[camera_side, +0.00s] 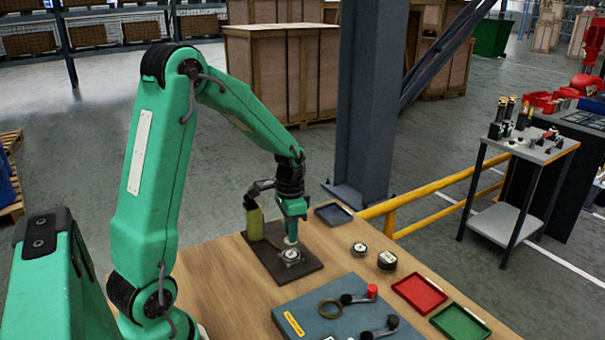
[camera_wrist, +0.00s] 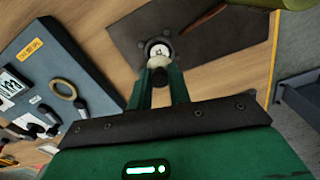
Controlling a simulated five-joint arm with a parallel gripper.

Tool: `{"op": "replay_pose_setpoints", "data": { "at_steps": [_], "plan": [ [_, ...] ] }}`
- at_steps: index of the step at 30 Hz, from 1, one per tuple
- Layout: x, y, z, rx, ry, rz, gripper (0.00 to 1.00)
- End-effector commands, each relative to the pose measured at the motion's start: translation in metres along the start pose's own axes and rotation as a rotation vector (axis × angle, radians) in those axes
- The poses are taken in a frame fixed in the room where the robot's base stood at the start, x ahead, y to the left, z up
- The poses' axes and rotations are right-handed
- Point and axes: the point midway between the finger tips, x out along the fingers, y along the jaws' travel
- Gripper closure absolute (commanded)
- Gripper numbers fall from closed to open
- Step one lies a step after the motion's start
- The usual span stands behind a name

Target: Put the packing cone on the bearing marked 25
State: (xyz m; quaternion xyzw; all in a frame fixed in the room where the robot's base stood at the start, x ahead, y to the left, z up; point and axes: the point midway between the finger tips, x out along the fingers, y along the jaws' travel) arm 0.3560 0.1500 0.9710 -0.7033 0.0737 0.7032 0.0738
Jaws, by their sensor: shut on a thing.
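My gripper (camera_side: 291,232) points down over the dark mat (camera_side: 310,266). It is shut on a small cream-white piece, seemingly the packing cone (camera_side: 291,240), which also shows between the fingertips in the wrist view (camera_wrist: 159,62). A round metal bearing with a pale centre (camera_side: 291,256) lies on the mat just below the cone. In the wrist view the bearing (camera_wrist: 160,48) appears just beyond the cone, partly covered by it. I cannot tell whether they touch. No number is legible on the bearing.
An olive-green container (camera_side: 254,223) stands on the mat close left of my gripper. A dark tray (camera_side: 333,214) lies behind. Two small round items (camera_side: 359,250) (camera_side: 387,262) are to the right. A blue-grey board (camera_side: 325,318) with a ring, red tray (camera_side: 420,294) and green tray (camera_side: 460,325) are in front.

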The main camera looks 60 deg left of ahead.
Motion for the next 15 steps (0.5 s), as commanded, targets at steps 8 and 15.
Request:
{"op": "replay_pose_setpoints", "data": {
  "at_steps": [8,15],
  "plan": [
    [0.016,0.001,0.0,0.0,-0.003,0.002,1.0],
    [0.039,0.001,0.0,0.0,-0.002,0.002,1.0]
  ]
}}
